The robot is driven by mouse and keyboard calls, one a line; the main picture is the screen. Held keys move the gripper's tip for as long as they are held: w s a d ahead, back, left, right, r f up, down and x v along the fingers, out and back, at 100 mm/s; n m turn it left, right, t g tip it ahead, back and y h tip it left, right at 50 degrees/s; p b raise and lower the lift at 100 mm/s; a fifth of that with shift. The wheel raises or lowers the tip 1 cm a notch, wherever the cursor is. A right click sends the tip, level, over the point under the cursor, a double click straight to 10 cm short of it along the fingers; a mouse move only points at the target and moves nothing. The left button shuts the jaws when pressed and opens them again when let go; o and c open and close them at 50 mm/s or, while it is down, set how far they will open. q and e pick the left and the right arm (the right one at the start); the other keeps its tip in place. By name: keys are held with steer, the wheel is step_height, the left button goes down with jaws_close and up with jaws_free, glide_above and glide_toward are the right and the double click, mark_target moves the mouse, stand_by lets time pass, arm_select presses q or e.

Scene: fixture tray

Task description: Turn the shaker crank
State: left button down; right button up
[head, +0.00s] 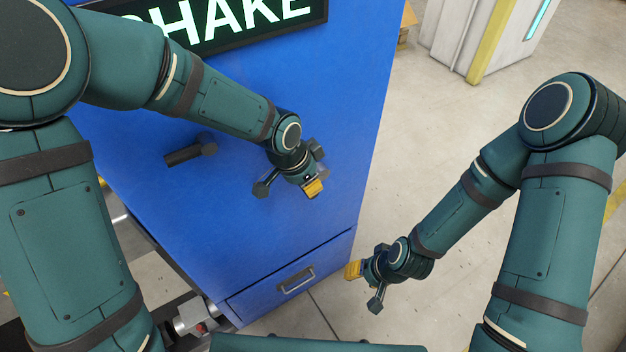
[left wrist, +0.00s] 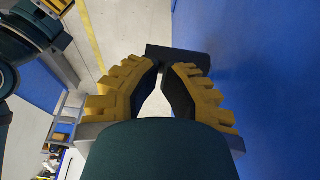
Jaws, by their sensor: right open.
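The shaker is a large blue cabinet (head: 330,110) with a dark crank (head: 190,150) on its face, left of my left gripper in the head view. My left gripper (head: 313,188) is in front of the blue face, its yellow fingertips pointing down and right. In the left wrist view the two yellow fingers (left wrist: 165,72) stand apart with a gap between them. A dark bar (left wrist: 180,58) shows just beyond their tips; I cannot tell whether they touch it. My right gripper (head: 354,270) is open and empty, low over the floor right of the cabinet.
A black sign (head: 225,28) with white letters sits at the cabinet's top. A drawer with a metal handle (head: 296,281) is low on the front. A pale cabinet with a yellow edge (head: 488,40) stands back right. Floor between is clear.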

arm_select(q)
steer(key=shift+s+a+f, duration=0.2)
steer(key=shift+f, duration=0.15)
stand_by(0.5)
stand_by(0.4)
